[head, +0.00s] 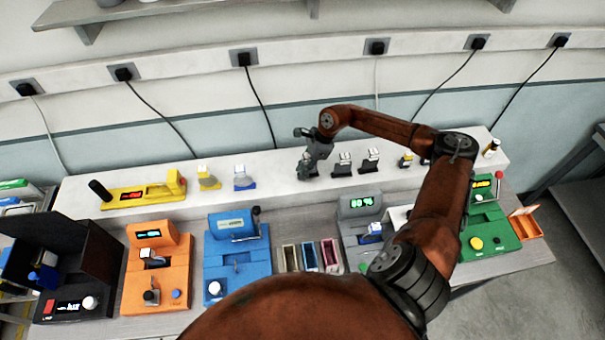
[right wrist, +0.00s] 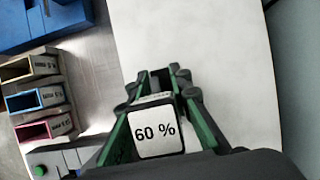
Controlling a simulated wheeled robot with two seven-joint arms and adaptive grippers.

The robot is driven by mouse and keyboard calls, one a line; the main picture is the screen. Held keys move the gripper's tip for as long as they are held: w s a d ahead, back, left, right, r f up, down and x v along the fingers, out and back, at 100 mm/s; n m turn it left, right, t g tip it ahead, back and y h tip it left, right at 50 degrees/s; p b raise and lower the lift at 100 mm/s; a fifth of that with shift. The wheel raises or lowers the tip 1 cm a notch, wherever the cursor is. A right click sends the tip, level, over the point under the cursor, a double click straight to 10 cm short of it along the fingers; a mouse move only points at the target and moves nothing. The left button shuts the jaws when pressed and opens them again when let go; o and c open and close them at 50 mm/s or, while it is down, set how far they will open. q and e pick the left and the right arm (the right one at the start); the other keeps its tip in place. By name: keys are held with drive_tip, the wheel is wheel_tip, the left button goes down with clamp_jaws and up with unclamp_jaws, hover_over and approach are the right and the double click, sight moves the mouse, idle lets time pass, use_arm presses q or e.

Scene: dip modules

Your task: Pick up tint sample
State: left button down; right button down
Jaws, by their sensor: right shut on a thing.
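The tint sample (right wrist: 156,132) shows a white face marked "60 %" in the right wrist view. It sits between the green-lined fingers of my right gripper (right wrist: 160,82), which is shut on it. In the head view my right gripper (head: 307,168) is at the white raised shelf (head: 275,185), left of two similar dark samples with pale tops (head: 343,164) (head: 369,160). The gripper mostly hides the held sample there. I cannot tell whether the sample still touches the shelf. My left gripper is not in view.
A yellow sample (head: 207,178) and a blue sample (head: 243,178) stand left on the shelf. Below are orange (head: 157,268), blue (head: 237,253), grey (head: 358,205) and green (head: 490,235) devices. Three small open bins (head: 308,257) stand between the blue and grey devices.

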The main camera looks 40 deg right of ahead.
drive_tip(key=s+a+r+b, duration=0.1)
drive_tip(key=s+r, duration=1)
drive_tip(key=s, duration=0.3)
drive_tip(key=shift+a, duration=0.3)
drive_tip(key=shift+w, duration=0.1)
